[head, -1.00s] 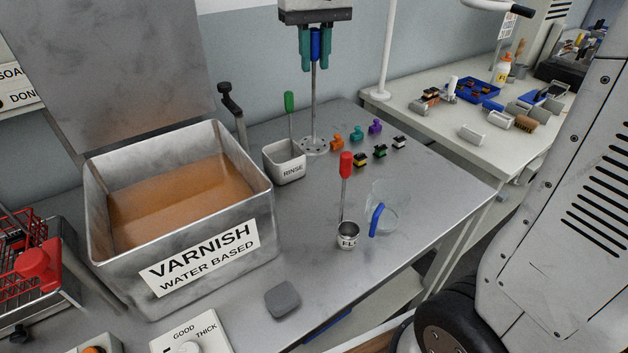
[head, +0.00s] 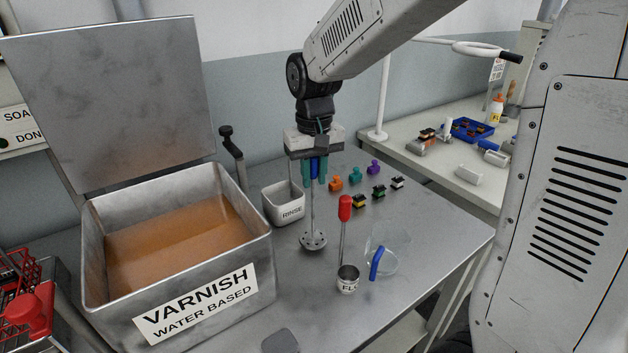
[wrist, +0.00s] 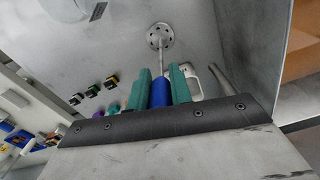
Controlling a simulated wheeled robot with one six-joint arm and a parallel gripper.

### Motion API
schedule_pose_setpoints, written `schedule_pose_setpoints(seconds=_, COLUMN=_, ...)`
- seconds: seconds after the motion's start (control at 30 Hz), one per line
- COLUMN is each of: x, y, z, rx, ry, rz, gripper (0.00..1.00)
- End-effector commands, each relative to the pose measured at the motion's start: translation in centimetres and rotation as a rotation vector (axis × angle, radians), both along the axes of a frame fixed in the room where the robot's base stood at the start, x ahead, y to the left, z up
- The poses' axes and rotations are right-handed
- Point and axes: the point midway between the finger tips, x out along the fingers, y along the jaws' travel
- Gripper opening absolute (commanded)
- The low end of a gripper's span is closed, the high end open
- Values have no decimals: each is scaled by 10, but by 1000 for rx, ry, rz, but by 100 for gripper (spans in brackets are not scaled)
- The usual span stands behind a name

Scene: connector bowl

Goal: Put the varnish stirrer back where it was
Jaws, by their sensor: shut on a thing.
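My gripper (head: 314,184) is shut on the blue handle (head: 314,168) of a stirrer, which hangs upright with a metal shaft and a round perforated disc (head: 313,241) at its foot. The disc is in front of the rinse cup and right of the varnish tank (head: 262,265); I cannot tell whether it touches the bench. In the wrist view the teal fingers (wrist: 160,78) clasp the blue handle (wrist: 159,94), with the disc (wrist: 160,37) beyond. The open tank holds brown varnish (head: 180,250).
The white rinse cup (head: 284,205) stands behind the stirrer. Several small coloured connectors (head: 357,201) lie behind. A grey block (head: 281,342) lies in front.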

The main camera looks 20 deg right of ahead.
Motion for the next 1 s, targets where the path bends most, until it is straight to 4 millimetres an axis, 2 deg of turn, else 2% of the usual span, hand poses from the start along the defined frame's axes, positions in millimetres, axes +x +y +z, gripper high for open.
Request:
schedule_pose_setpoints(seconds=0.1, x=-1, y=0, z=-14, rx=0, ry=2, rz=0, gripper=0)
schedule_pose_setpoints(seconds=0.43, x=0, y=0, z=-17, rx=0, ry=0, rz=0, gripper=0)
schedule_pose_setpoints(seconds=0.47, x=0, y=0, z=-17, rx=0, ry=0, rz=0, gripper=27)
schedule_pose_setpoints(seconds=0.5, x=0, y=0, z=-17, rx=0, ry=0, rz=0, gripper=38)
schedule_pose_setpoints(seconds=0.53, x=0, y=0, z=-17, rx=0, ry=0, rz=0, gripper=43)
schedule_pose_setpoints(seconds=0.83, x=0, y=0, z=-15, rx=0, ry=0, rz=0, gripper=43)
schedule_pose_setpoints(seconds=1.0, x=1, y=0, z=4, rx=0, ry=-4, rz=0, gripper=43)
